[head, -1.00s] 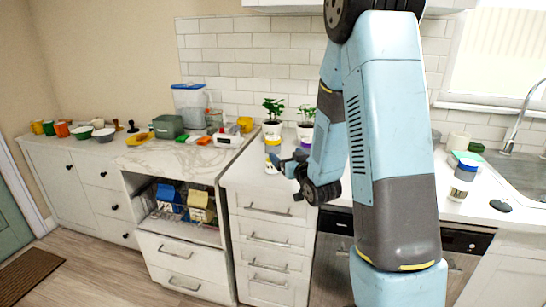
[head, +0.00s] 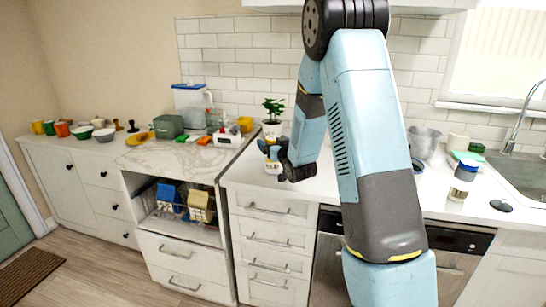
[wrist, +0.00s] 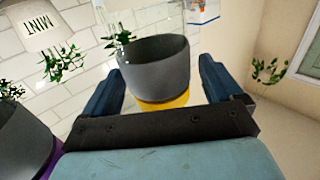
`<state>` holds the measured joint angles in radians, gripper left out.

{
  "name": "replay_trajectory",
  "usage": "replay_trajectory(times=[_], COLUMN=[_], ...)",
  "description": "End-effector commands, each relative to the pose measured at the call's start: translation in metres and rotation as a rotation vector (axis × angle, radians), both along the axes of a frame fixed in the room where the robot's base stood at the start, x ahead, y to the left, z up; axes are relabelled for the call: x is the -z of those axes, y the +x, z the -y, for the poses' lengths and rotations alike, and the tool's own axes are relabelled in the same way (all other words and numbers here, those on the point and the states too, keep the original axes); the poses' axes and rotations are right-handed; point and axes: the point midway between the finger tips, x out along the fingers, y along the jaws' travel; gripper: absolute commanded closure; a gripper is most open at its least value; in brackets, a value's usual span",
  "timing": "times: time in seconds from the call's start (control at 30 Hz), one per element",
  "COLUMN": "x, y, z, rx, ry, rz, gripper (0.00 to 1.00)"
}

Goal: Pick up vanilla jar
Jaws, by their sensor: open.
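No label reading vanilla is legible in either view. A small white and yellow jar (head: 272,167) stands on the counter by my gripper and may be the vanilla jar. My gripper (head: 267,149) is close above it in the head view, and I cannot tell whether they touch. In the wrist view my gripper (wrist: 162,75) is open, with its two dark blue fingers apart. A grey pot with a yellow base (wrist: 153,62) shows beyond the gap between them. I cannot make out the small jar in the wrist view.
A potted plant (head: 272,116) stands behind my gripper. The wrist view also shows a white item lettered MINT (wrist: 41,27) and a purple-based pot (wrist: 22,142). A white jar with a blue lid (head: 462,181) stands right, near the sink (head: 515,172). A white counter edge lies below.

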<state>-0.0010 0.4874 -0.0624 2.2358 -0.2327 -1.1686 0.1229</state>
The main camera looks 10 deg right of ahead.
Motion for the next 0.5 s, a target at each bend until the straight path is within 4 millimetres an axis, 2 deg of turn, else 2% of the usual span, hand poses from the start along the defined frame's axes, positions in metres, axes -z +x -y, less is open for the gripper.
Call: replay_trajectory(times=[0.13,0.43,0.5], x=[0.001,0.000,0.000], y=[0.015,0.018,0.018], z=[-0.003,-0.003,-0.003], rx=[-0.001,0.000,0.000], ry=[0.000,0.000,0.000], rz=[-0.001,-0.001,-0.001], gripper=[0.08,0.08,0.14])
